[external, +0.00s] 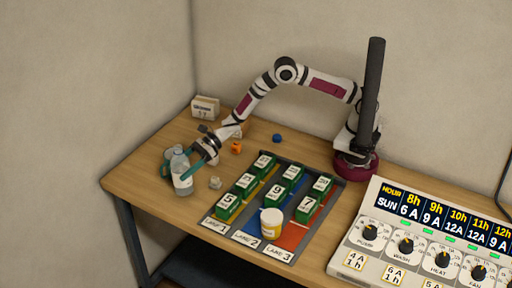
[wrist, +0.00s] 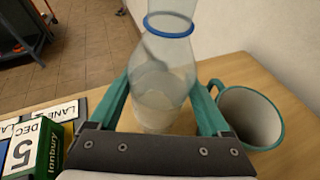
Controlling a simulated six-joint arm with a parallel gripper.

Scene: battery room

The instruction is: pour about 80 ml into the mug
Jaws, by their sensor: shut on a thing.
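My gripper (external: 186,165) is shut on the bottle, with one teal finger on each side (wrist: 160,90). The teal mug (wrist: 250,117) is right of the bottle in the wrist view, opening visible, pale inside.
A board with coloured lanes (external: 289,234) holds several green numbered blocks and a yellow-white jar (external: 271,222). A small grey object (external: 215,183), an orange one (external: 236,147) and a blue one (external: 276,138) lie nearby. A control panel (external: 425,235) is at right.

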